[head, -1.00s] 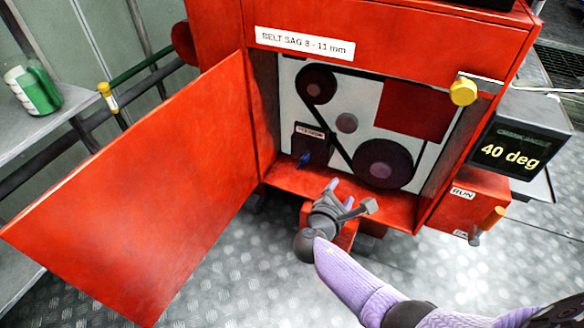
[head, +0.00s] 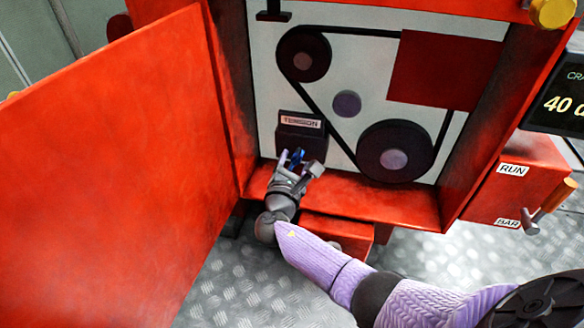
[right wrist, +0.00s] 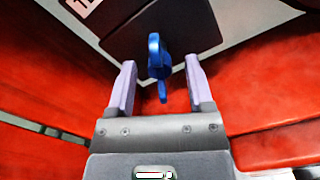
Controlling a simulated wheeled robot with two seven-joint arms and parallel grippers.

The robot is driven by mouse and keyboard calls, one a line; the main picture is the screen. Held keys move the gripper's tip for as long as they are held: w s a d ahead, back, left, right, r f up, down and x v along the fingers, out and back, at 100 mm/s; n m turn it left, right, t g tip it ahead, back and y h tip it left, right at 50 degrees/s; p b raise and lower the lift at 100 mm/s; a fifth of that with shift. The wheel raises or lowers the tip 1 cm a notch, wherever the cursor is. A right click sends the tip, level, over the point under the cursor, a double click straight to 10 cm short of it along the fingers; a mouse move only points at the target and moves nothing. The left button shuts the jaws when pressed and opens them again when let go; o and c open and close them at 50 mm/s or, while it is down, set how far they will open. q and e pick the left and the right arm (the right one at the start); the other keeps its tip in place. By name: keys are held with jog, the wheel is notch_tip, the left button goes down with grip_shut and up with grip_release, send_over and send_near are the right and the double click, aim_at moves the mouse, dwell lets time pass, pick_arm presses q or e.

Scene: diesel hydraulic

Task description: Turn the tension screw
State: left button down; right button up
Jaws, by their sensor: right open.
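The tension screw (right wrist: 156,58) is a blue handle on a dark block (head: 301,135) labelled TENSION, low on the white back panel inside the red cabinet. In the head view the screw (head: 297,156) shows as a small blue piece, partly covered by my right gripper (head: 293,160). My right gripper also shows in the right wrist view (right wrist: 158,84). Its two pale purple fingers are open, one on each side of the blue handle, with gaps on both sides. The handle's lower end reaches between the fingertips. My left gripper is not in view.
A belt runs round a small upper pulley (head: 303,53) and a large lower pulley (head: 395,151). The open red door (head: 110,150) stands to the left. A red box (head: 515,180) marked RUN and BAR has a handle at the right. The display (head: 558,100) is cut off.

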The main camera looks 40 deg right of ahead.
jog(key=shift+w+d, duration=0.25)
jog(key=shift+d, duration=0.1)
jog(key=shift+c, duration=0.3)
grip_shut()
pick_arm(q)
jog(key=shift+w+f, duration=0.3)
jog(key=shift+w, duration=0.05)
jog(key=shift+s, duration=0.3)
pick_arm(e)
jog(key=shift+m, duration=0.3)
